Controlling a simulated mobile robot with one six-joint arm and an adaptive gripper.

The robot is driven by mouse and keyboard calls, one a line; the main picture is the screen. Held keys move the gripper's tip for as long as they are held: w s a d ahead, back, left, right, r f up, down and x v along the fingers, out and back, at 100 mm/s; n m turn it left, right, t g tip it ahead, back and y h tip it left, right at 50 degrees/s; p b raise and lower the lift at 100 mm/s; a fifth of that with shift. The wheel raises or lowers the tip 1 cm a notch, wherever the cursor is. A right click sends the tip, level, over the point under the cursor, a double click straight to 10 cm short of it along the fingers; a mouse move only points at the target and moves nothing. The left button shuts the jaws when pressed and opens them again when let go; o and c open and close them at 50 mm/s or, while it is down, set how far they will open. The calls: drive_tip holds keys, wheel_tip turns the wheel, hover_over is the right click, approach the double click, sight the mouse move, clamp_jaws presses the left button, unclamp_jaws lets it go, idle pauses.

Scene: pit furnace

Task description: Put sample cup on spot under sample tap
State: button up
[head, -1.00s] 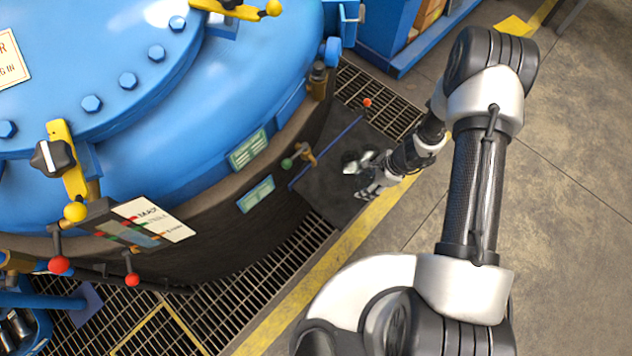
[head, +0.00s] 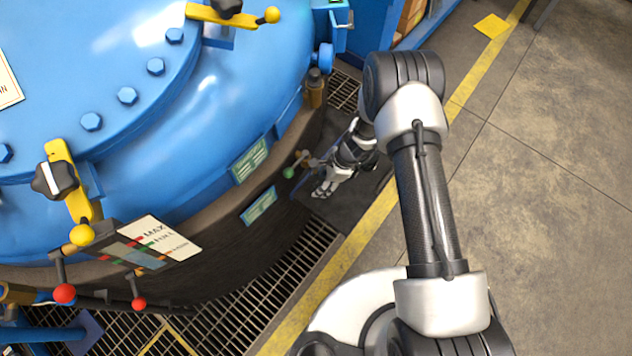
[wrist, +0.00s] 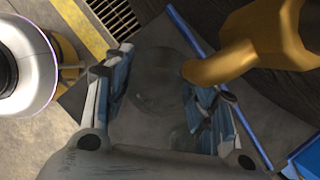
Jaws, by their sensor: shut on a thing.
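The sample cup (wrist: 158,72) is clear and hard to see against the dark plate in the wrist view. It sits between the two fingers of my gripper (wrist: 160,90), which is shut on it. The brass sample tap (wrist: 250,48) hangs over the right side of the cup, its end close to the rim. In the head view my gripper (head: 326,187) is low beside the furnace wall, just below the tap's green knob (head: 288,172). The cup cannot be made out there. I cannot make out a marked spot under the tap.
A dark plate (head: 357,212) lies on the floor under the gripper, with a blue bar (wrist: 184,27) along it. The blue furnace (head: 235,110) rises at left. Floor grating (head: 270,300) and a yellow line (head: 378,216) run alongside. The concrete floor at right is clear.

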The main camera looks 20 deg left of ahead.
sight(316, 184)
drive_tip(key=shift+w+a, duration=0.2)
drive_tip(key=shift+a, duration=0.3)
drive_tip(key=shift+w+a, duration=0.2)
drive_tip(key=shift+a, duration=0.3)
drive_tip(key=shift+a+f+b, duration=0.1)
drive_tip(key=shift+f+b, duration=0.6)
drive_tip(key=shift+f, duration=1.05)
drive_tip(key=shift+f, duration=0.1)
drive_tip(key=shift+f+b, duration=0.15)
drive_tip(key=shift+b, duration=0.15)
drive_tip(key=o, duration=1)
drive_tip(key=shift+r, duration=0.25)
drive_tip(key=shift+w+r+p, duration=0.1)
drive_tip(key=shift+r+p, duration=0.2)
drive_tip(key=shift+p, duration=0.15)
drive_tip(key=p+v, duration=0.3)
drive_tip(key=v, duration=0.8)
drive_tip(key=shift+d+r, duration=0.2)
drive_tip(key=shift+d, duration=0.05)
